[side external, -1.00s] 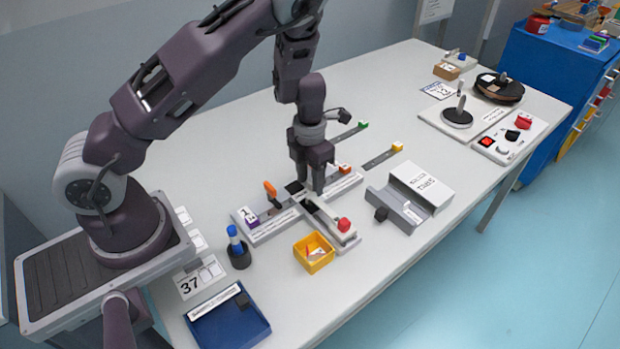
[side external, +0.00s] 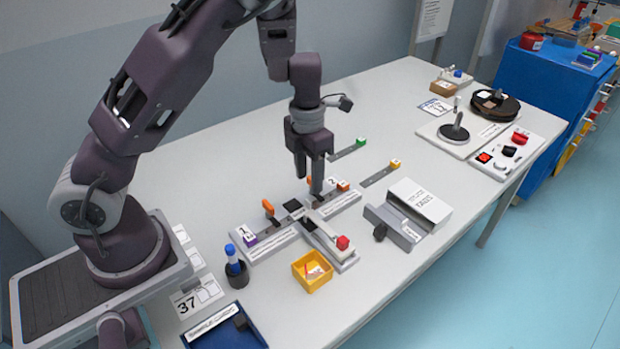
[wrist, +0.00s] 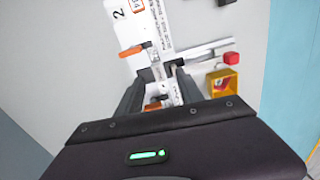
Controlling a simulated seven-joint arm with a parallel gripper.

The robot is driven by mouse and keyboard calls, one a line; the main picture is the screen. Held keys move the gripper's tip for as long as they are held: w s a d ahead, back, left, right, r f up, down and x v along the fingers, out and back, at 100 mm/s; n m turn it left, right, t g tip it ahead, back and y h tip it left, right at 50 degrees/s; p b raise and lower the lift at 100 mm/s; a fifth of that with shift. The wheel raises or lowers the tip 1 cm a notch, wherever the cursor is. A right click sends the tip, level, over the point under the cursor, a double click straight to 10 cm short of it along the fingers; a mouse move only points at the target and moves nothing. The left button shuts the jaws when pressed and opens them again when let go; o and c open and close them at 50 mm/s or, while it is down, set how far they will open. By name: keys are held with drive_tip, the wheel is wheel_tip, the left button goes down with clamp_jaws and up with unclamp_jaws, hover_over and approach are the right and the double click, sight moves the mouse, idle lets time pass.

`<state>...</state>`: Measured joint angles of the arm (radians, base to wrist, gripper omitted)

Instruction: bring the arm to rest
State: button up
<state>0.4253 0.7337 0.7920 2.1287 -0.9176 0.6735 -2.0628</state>
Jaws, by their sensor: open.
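My gripper (side external: 309,182) is open and empty. It points down above the station with the numbered blocks and orange levers, with its fingertips near that station's middle in the side external view. In the wrist view my gripper (wrist: 158,82) shows two dark fingers spread apart, with parts of the station visible between and beyond them. The station's left block (side external: 270,242) carries the number 1 and an orange lever. Its right block (side external: 340,203) carries the number 2. A light bar with a red knob (side external: 342,243) extends toward the front.
A yellow bin (side external: 312,272), a blue marker in a dark holder (side external: 237,270) and a blue tray (side external: 205,338) stand in front. A grey fixture (side external: 408,215) is to the right.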

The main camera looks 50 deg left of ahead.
drive_tip(key=s+d+r+m+t+h, duration=0.15)
drive_tip(key=s+d+r+m, duration=0.3)
drive_tip(key=r+m, duration=0.5)
drive_tip(key=s+d+r+m+t+h, duration=0.1)
drive_tip(key=s+d+r+m+h, duration=0.1)
drive_tip(key=s+d+r+m, duration=0.55)
drive_tip(key=s+a+r+m+t+y, duration=0.3)
drive_tip(key=s+m, duration=0.7)
drive_tip(key=m, duration=0.8)
drive_tip(key=a+r, duration=0.2)
drive_tip(key=a, duration=0.1)
drive_tip(key=shift+s+y, duration=0.25)
drive_tip(key=shift+y, duration=0.1)
